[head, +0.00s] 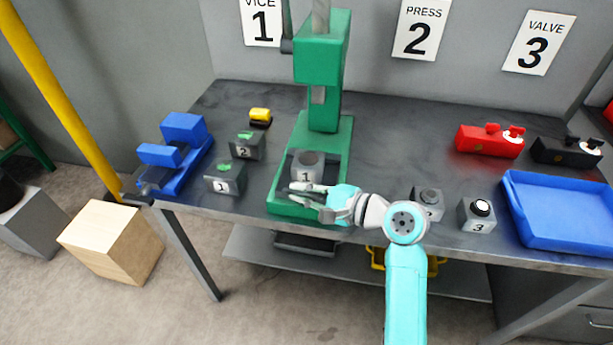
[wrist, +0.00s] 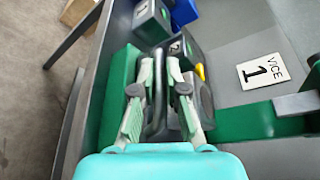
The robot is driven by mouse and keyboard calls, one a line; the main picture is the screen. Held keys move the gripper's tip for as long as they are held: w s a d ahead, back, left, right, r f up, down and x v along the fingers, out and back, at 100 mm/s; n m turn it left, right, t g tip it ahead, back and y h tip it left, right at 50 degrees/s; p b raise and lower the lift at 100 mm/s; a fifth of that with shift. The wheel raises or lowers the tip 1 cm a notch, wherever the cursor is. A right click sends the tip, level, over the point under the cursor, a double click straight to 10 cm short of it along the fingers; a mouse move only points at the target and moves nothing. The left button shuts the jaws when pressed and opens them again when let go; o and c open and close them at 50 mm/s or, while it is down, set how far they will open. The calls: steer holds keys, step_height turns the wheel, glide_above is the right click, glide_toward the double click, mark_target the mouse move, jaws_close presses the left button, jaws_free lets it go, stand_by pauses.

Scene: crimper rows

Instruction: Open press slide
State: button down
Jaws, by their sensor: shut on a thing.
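The green press (head: 318,62) stands at the back of the bench, with its green base reaching to the front edge. A grey block marked 1 (head: 306,166) sits on the base under the press head. My gripper (head: 297,194) is low at the front of the base, just in front of that block, and it also shows in the wrist view (wrist: 160,72). Its fingers are closed on a dark grey handle-like part (wrist: 158,108), which looks like the press slide's handle. The fingers hide most of this part in the head view.
A blue vice (head: 183,130) and green-topped boxes marked 1 (head: 224,179) and 2 (head: 246,147) stand left. A box marked 3 (head: 477,215), a blue tray (head: 560,205) and a red valve (head: 488,140) are right. A yellow-black object (head: 260,117) lies behind.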

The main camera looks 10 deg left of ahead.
steer(key=shift+s+a, duration=0.1)
steer(key=shift+s, duration=2.55)
steer(key=c, duration=1.2)
jaws_free()
steer(key=v, duration=1.2)
